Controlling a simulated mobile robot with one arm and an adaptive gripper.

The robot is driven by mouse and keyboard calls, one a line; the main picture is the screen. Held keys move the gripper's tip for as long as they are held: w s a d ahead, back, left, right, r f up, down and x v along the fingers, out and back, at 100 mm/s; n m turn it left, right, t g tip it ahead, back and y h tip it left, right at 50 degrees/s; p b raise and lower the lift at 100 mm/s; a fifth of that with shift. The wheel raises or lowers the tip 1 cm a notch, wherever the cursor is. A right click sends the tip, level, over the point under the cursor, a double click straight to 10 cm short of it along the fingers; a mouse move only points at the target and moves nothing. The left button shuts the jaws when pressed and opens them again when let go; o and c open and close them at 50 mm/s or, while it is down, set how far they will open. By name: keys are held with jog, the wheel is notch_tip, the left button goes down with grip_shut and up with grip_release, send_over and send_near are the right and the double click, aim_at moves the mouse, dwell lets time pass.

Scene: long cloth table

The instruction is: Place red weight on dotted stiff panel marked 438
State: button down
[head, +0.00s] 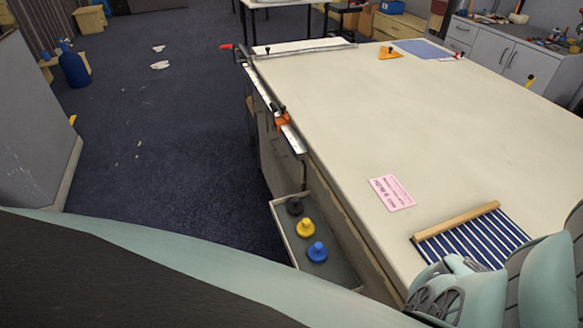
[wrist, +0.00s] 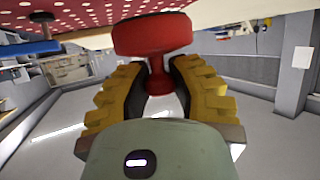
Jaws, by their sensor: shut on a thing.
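My gripper (wrist: 158,80) is shut on the red weight (wrist: 152,35), with its yellow ribbed fingers on either side of the weight's narrow neck. The wrist view appears upside down, so the weight's wide base is toward the table side. A red panel with white dots (wrist: 85,14) fills the upper left of the wrist view, close to the weight's base. I cannot tell whether they touch. No number 438 is readable on it. The head view shows neither the red weight nor the dotted panel; my own arm covers the lower right.
A side tray (head: 281,228) on the table's edge holds black (head: 294,207), yellow (head: 305,228) and blue (head: 317,251) weights. A pink card (head: 391,193) and a blue striped cloth with a wooden rod (head: 455,221) lie on the long table (head: 430,110). Its middle is clear.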

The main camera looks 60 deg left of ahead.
jog(key=w+d, duration=0.2)
jog(key=w, duration=0.1)
jog(key=w+d+b, duration=0.1)
jog(key=shift+w+d+f, duration=0.25)
jog(key=shift+d+f, duration=0.05)
jog(key=shift+d, duration=0.1)
notch_tip(320, 180, down, 3)
jog(key=shift+w+r+b, duration=0.1)
jog(key=shift+w+b, duration=0.05)
jog(key=shift+b, duration=0.8)
jog(key=shift+f, duration=0.35)
